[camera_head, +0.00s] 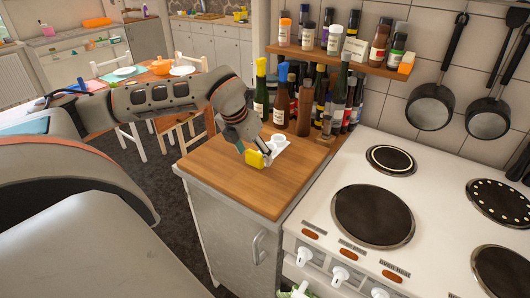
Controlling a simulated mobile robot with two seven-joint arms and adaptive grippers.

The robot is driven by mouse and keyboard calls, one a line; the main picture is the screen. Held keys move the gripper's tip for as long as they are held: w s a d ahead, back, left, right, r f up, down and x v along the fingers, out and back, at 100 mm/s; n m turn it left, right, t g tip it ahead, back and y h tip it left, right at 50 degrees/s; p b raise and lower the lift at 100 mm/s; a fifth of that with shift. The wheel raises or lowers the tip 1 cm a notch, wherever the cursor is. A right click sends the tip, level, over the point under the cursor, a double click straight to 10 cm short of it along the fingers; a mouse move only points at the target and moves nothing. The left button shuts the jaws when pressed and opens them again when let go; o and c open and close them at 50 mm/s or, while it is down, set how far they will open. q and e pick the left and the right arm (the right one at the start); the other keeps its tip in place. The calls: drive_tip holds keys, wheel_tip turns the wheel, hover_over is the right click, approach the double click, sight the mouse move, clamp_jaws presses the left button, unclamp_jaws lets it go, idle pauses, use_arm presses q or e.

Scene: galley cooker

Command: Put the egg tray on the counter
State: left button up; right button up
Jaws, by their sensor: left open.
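A small white egg tray (281,148) lies on the wooden counter (226,172), left of the cooker and in front of the bottles. My right gripper is not in view.
Several bottles (303,106) stand at the back of the counter, below a wooden spice shelf (340,60). The white cooker (308,212) with dark hotplates (372,216) is on the right. The front of the counter is clear. A dining table with chairs (194,68) stands behind my left arm.

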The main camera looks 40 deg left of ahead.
use_arm(q)
drive_tip(key=shift+x, duration=0.85)
drive_tip(key=shift+r, duration=0.1)
drive_tip(key=c, duration=1.3)
drive_tip(key=shift+c, duration=0.2)
